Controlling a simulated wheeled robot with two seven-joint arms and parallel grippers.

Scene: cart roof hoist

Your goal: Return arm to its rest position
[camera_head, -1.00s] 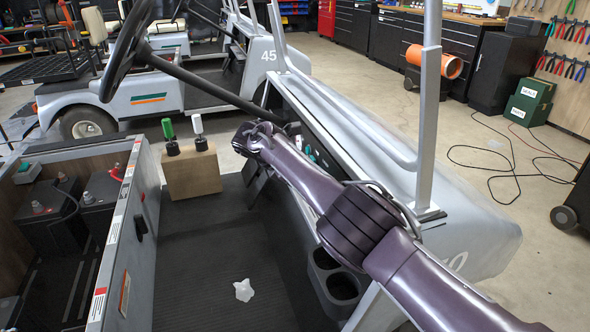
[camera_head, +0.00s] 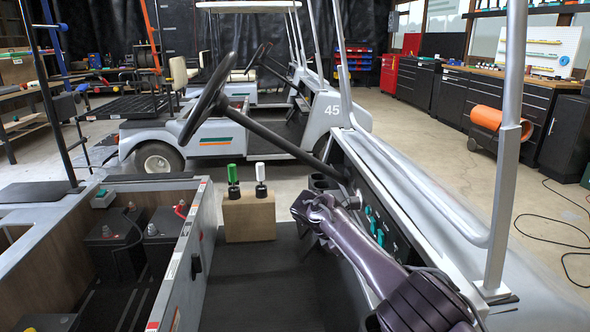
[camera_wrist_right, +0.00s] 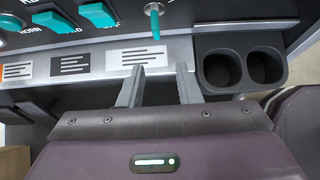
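My right arm comes in from the lower right in the head view, and its dark purple gripper (camera_head: 312,208) is beside the cart's dashboard (camera_head: 375,215). The right wrist view shows its two grey fingers (camera_wrist_right: 161,72) apart with nothing between them. They point at the labelled lower edge of the dashboard, just below a teal-tipped toggle switch (camera_wrist_right: 154,22). Whether the fingertips touch the panel I cannot tell. My left arm and gripper are not in view.
The steering wheel (camera_head: 207,88) and its column (camera_head: 265,138) rise left of my right gripper. A silver roof post (camera_head: 507,140) stands to the right. A wooden box (camera_head: 249,218) with green and white-topped levers sits on the cart floor, near the open battery bay (camera_head: 120,240).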

